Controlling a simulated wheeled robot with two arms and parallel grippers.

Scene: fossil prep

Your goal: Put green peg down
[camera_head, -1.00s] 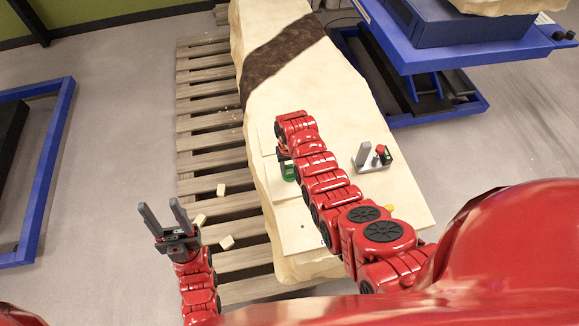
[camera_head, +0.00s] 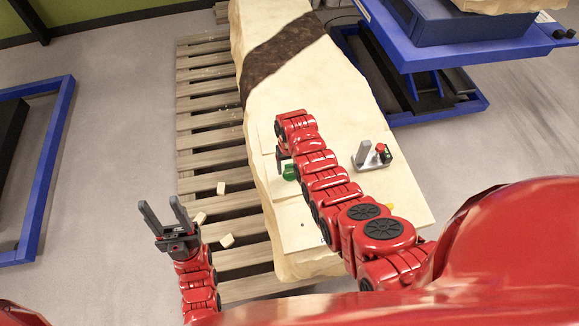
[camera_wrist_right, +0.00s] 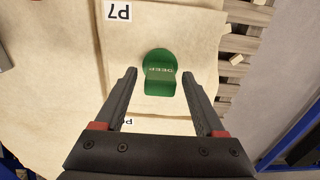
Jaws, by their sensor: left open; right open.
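The green peg (camera_wrist_right: 160,72) stands on the pale slab in the right wrist view, with the word DEEP on its top. It lies between and slightly beyond the tips of my right gripper (camera_wrist_right: 158,73), which is open. No finger visibly touches it. In the head view the green peg (camera_head: 289,172) shows beside my right arm, which partly hides it. My right gripper (camera_head: 284,158) is mostly hidden under its wrist there. My left gripper (camera_head: 160,208) is open and empty over the floor and pallet edge at the left.
A P7 label (camera_wrist_right: 119,11) lies near the peg on the slab (camera_head: 330,85). A grey device with a red button (camera_head: 381,148) stands right of my right arm. Wooden blocks (camera_head: 221,188) lie on the pallet (camera_head: 198,100). A blue lift table (camera_head: 470,55) stands at the back right.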

